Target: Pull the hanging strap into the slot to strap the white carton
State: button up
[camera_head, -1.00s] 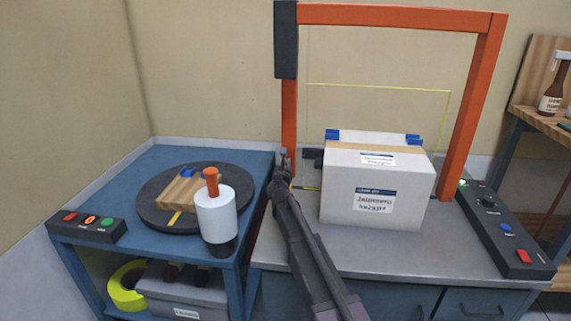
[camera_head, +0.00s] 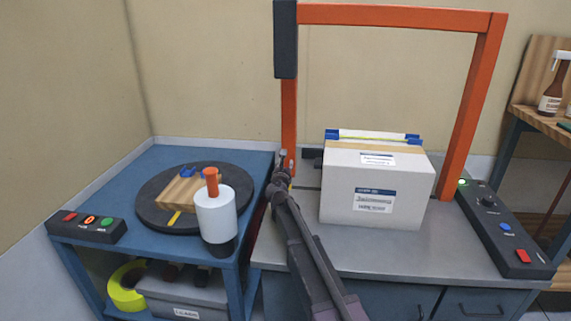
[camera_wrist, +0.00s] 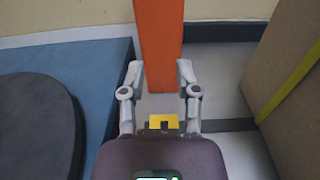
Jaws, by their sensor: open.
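The white carton (camera_head: 376,190) stands upright under the orange arch frame (camera_head: 400,16) on the grey bench. A yellow strap (camera_head: 372,138) lies across its top at the back, between two blue corner pieces. In the wrist view the strap (camera_wrist: 290,85) runs close along the carton's side (camera_wrist: 300,110). My gripper (camera_head: 284,158) is at the foot of the arch's left post. In the wrist view my gripper (camera_wrist: 160,75) is open, its fingers on either side of the orange post (camera_wrist: 160,40). A small yellow piece (camera_wrist: 163,122) shows between the fingers; I cannot tell whether it is strap.
A blue table (camera_head: 130,165) at left holds a dark turntable (camera_head: 150,212), a white cylinder with an orange top (camera_head: 215,212) and a button box (camera_head: 88,227). A control panel (camera_head: 505,232) lies right of the arch. The bench front is clear.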

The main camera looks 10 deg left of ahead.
jog(key=s, duration=1)
jog(key=shift+s+a, duration=0.2)
jog(key=shift+s, duration=0.2)
jog(key=shift+r, duration=0.15)
